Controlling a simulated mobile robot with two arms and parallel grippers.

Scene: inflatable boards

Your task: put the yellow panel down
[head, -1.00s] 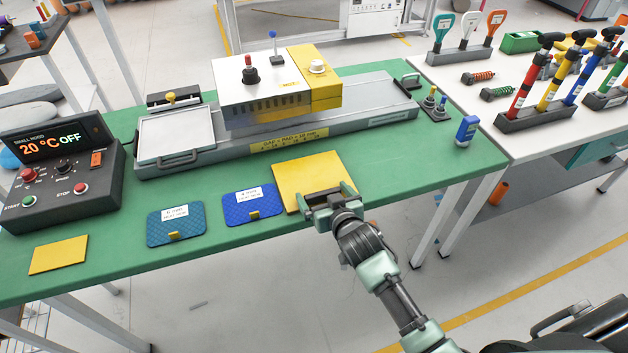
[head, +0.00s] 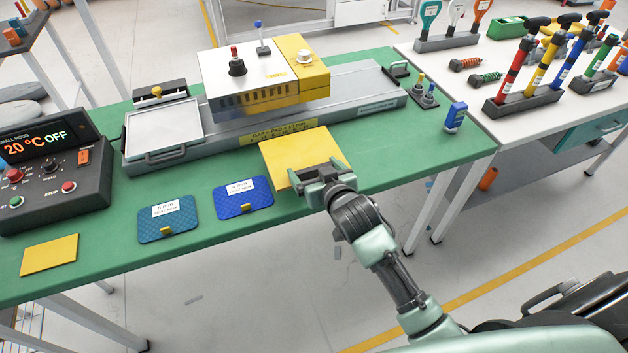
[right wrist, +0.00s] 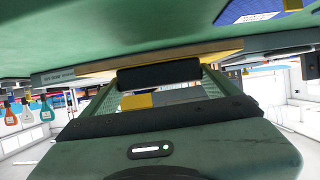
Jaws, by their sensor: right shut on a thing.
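The yellow panel (head: 300,155) is a flat square in front of the long grey machine, over the green table (head: 400,170). My right gripper (head: 322,178) is shut on its near edge. In the right wrist view, the panel (right wrist: 180,60) shows as a thin yellow strip close to the green table surface. I cannot tell whether it touches the table. In the head view its far edge reaches the machine's yellow gap label (head: 283,133). My left gripper is not in view.
A blue pad (head: 243,198) lies just left of the panel, then a teal pad (head: 168,220) and a smaller yellow sheet (head: 49,255). The grey machine (head: 350,112) runs behind.

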